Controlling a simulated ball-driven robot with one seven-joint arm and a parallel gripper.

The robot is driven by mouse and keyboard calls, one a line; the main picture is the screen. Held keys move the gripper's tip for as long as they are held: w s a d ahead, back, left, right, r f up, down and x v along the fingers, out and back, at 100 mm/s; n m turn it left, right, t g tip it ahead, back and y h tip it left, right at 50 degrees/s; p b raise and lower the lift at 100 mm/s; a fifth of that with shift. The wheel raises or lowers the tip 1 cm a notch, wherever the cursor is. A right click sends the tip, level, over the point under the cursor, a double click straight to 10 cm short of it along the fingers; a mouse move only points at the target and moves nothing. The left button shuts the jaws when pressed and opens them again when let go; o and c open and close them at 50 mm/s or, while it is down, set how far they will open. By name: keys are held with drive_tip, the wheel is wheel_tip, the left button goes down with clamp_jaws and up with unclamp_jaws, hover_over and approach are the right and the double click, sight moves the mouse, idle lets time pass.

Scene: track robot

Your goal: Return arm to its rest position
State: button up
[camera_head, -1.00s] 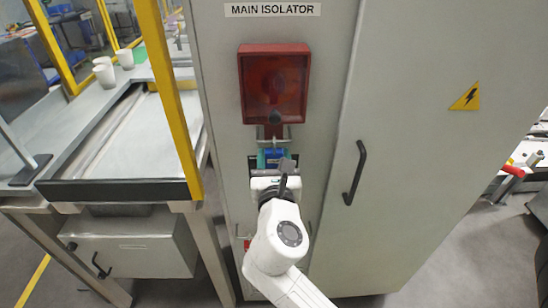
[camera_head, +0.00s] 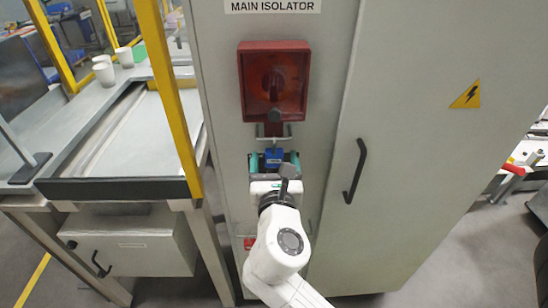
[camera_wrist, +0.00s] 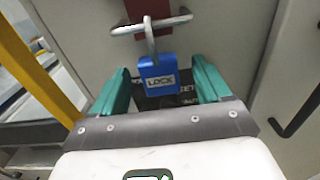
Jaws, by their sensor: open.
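My gripper (camera_head: 275,164) is in front of the grey cabinet, just below the red isolator switch (camera_head: 274,85). In the wrist view my gripper (camera_wrist: 162,88) has its two green fingers apart, one on each side of a blue padlock (camera_wrist: 158,76) marked LOCK. The padlock also shows in the head view (camera_head: 274,157). It hangs by its shackle from a metal hasp (camera_wrist: 150,25) under the switch. Gaps show between the padlock and both fingers. My white arm comes up from the bottom of the head view.
The cabinet door with a black handle (camera_head: 355,172) and a yellow warning sign (camera_head: 466,95) is right of my gripper. A yellow post (camera_head: 172,100) and a workbench (camera_head: 120,186) with white cups (camera_head: 104,72) stand to the left.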

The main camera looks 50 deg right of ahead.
drive_tip(key=b+v, duration=0.1)
drive_tip(key=v, duration=0.8)
drive_tip(key=s+d+f+m+g+y, duration=0.2)
drive_tip(key=s+f+m+g+y, duration=0.1)
drive_tip(key=f+m, duration=0.45)
drive_tip(key=s+d+f+m+g+y, duration=0.1)
drive_tip(key=s+f+m+g+y, duration=0.2)
drive_tip(key=f+m, duration=0.5)
drive_tip(key=s+a+f+m+g+y, duration=0.4)
drive_tip(key=s+a+f+m+y, duration=0.3)
drive_tip(key=f+m, duration=0.3)
drive_tip(key=shift+s+a+f+m+y, duration=0.4)
drive_tip(key=shift+f+y, duration=0.1)
drive_tip(key=shift+f, duration=0.25)
drive_tip(key=shift+w, duration=0.1)
drive_tip(key=shift+c, duration=0.3)
